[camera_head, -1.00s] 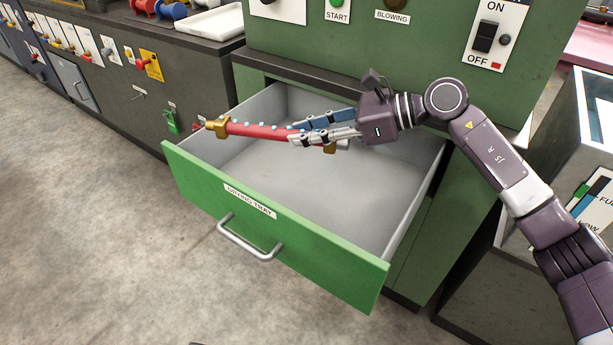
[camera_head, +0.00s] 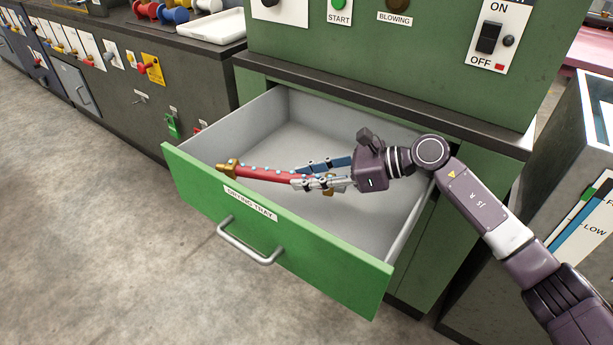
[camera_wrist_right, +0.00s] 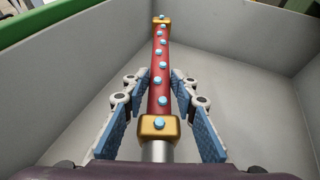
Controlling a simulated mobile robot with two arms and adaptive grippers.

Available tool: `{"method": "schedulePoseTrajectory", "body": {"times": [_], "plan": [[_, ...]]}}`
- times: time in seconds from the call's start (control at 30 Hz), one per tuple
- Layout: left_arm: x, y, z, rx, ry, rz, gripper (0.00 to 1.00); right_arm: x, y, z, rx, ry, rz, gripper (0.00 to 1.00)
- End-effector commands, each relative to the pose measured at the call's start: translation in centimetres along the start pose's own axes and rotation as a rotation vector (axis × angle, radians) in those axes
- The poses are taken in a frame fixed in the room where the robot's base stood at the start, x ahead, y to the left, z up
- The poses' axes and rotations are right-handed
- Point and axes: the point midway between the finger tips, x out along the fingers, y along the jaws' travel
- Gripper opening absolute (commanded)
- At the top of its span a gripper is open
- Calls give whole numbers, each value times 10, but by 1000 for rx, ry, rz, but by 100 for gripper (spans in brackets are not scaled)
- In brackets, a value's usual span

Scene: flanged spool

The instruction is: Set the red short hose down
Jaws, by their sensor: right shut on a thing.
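The red short hose (camera_head: 265,174) has brass end fittings and a row of light blue dots. My right gripper (camera_head: 305,175) is shut on it near its near end. In the right wrist view the hose (camera_wrist_right: 160,80) runs away from me between the two blue-padded fingers (camera_wrist_right: 160,98). The hose is inside the outline of the open drawer (camera_head: 345,245), labelled as a drying tray. Its far brass end shows close to the green front panel. I cannot tell whether the hose touches the drawer floor. My left gripper is not in view.
The drawer's grey floor (camera_head: 300,150) is otherwise bare. Its grey walls and green front enclose the hose. The green cabinet (camera_head: 390,45) with switches stands behind. A grey bin (camera_head: 585,140) stands at the right, and a dark counter (camera_head: 150,60) at the left.

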Motion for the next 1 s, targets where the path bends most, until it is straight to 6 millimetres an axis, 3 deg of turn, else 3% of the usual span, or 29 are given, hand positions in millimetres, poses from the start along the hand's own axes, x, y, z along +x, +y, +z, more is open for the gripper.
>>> {"method": "schedulePoseTrajectory", "body": {"times": [0.53,0.57,0.7,1.0], "plan": [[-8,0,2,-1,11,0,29,4,0,-10,0,-2,0,0],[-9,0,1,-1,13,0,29,5,0,-12,1,1,1,28],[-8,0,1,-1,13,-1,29,5,0,-12,2,2,1,44],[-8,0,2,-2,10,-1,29,4,0,-11,2,2,2,44]]}}
